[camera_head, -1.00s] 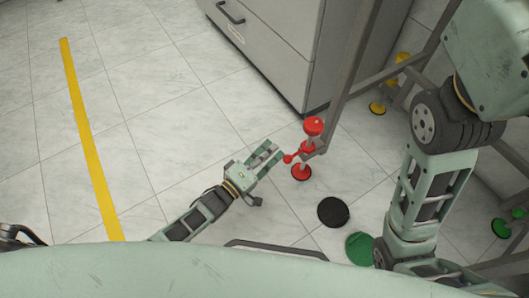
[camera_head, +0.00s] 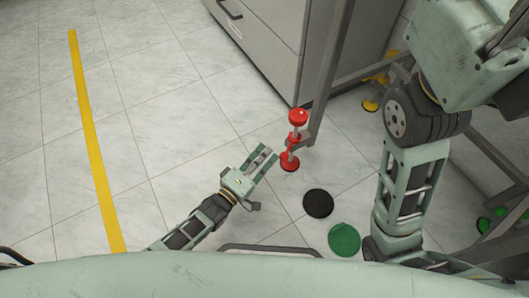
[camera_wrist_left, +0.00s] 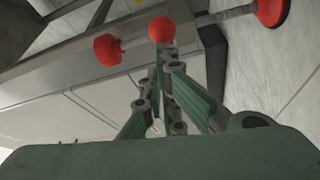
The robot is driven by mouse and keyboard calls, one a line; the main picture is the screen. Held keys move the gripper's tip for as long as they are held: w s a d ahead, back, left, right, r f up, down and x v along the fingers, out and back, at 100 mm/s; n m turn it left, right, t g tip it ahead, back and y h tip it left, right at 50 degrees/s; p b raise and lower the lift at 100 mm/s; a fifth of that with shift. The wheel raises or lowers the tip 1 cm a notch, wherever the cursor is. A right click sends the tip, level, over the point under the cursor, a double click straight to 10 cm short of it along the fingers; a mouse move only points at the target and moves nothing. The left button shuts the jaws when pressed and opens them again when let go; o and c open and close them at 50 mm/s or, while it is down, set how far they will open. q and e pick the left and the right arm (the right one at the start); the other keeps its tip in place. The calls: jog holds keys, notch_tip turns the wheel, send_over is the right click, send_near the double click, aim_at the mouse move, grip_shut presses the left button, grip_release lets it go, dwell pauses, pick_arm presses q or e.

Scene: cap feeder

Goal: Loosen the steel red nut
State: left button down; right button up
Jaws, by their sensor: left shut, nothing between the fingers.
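The red nut (camera_head: 294,139) sits midway on a steel leveling foot at the bottom of a metal frame post. A red knob (camera_head: 298,116) is above it and a red round foot pad (camera_head: 289,161) is on the floor below. My left gripper (camera_head: 269,152) is shut and empty, just left of the nut. In the left wrist view, a red ball (camera_wrist_left: 160,29) is directly beyond the shut fingertips (camera_wrist_left: 160,52); whether they touch is unclear. The red knob (camera_wrist_left: 107,50) is to its left and the foot pad (camera_wrist_left: 272,12) at the upper right. My right gripper is out of view.
The grey metal post (camera_head: 327,85) stands close beside the nut. A grey cabinet (camera_head: 275,45) is behind it. A black disc (camera_head: 318,203) and a green disc (camera_head: 344,240) are on the floor.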

pick_arm(q)
jog(key=shift+s+d, duration=0.6)
dwell(0.3)
jog(key=v, duration=1.2)
